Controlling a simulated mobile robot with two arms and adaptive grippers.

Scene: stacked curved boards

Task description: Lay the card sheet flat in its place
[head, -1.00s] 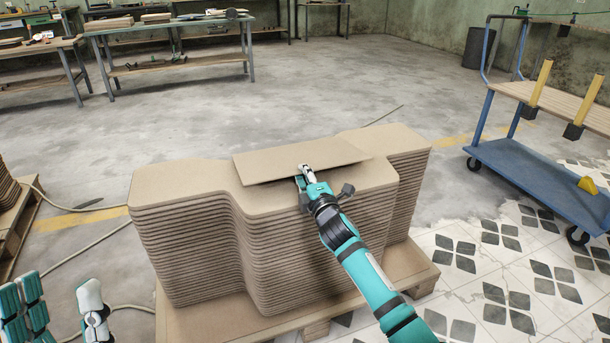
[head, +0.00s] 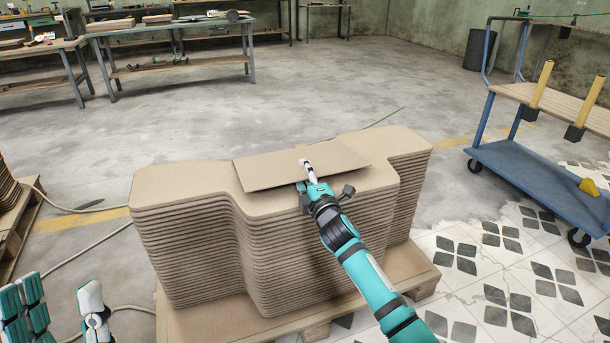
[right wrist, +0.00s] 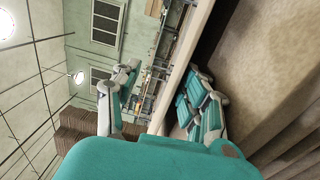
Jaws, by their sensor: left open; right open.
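The card sheet (head: 285,167) is a flat tan rectangle on top of the stack of curved boards (head: 262,245). It lies at a slight angle, and a dark shadow under its front edge shows that edge is raised off the top board. My right gripper (head: 306,175) is at the sheet's front edge, with a pale fingertip over its top face. In the right wrist view its open fingers (right wrist: 160,100) stand either side of the sheet's edge (right wrist: 185,65); contact is unclear. My left gripper (head: 66,308) is open and empty at the lower left, away from the stack.
The stack stands on a wooden pallet (head: 420,277). A blue cart (head: 545,180) stands to the right and workbenches (head: 170,28) at the back. Another board stack (head: 8,190) is at the left edge.

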